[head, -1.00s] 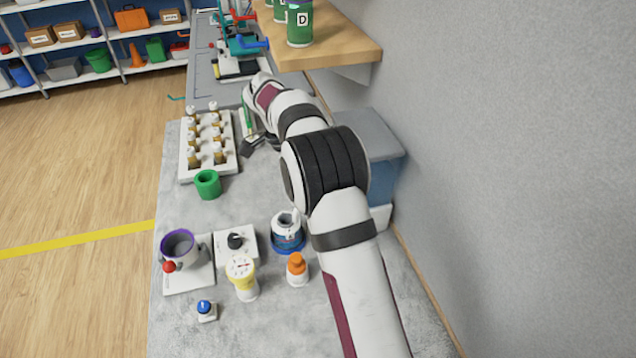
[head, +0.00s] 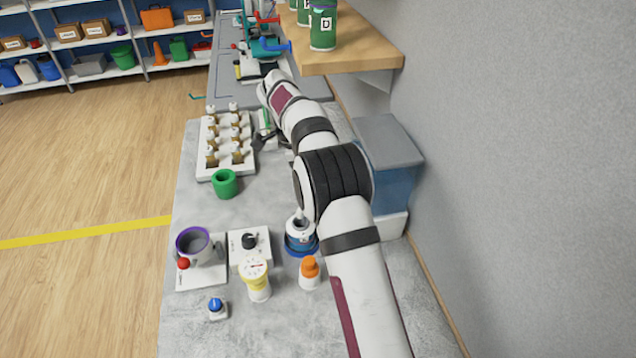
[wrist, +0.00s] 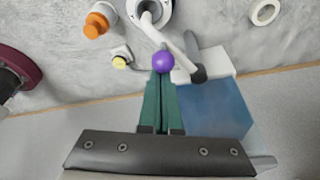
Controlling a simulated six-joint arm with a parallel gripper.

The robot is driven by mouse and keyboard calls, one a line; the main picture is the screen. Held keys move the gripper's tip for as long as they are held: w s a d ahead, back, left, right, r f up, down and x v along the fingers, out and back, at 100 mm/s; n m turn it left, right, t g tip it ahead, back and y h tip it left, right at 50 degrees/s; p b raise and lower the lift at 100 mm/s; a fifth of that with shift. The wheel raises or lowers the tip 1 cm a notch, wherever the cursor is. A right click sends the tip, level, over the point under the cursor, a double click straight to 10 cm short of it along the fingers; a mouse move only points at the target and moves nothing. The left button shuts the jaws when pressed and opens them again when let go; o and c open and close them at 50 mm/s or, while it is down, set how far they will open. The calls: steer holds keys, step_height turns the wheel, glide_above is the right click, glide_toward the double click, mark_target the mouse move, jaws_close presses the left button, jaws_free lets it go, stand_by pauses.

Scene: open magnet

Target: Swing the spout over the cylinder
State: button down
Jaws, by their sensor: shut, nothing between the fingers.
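In the wrist view a white bent tube (wrist: 152,32), which looks like the spout, rises from a round white body (wrist: 163,9) at the top edge. A purple ball (wrist: 163,62) shows at its near end. My gripper (wrist: 161,76) has green fingers, shut with nothing between them, their tips right at the ball; I cannot tell whether they touch it. The white and blue round device (head: 300,238) in the head view looks like the same body, partly covered by my arm. I cannot tell which thing is the cylinder.
A blue box (wrist: 215,110) stands right of my fingers. An orange-capped bottle (wrist: 96,22), a yellow button (wrist: 119,62) and a white ring (wrist: 265,12) are nearby. The wall is close on the right of the bench, with a shelf (head: 345,60) above. A green cup (head: 225,184) stands farther left.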

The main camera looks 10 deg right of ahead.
steer(key=v, duration=0.6)
steer(key=shift+w+r, duration=0.1)
steer(key=shift+r, duration=0.15)
steer(key=shift+a+r, duration=0.2)
steer(key=shift+r, duration=0.3)
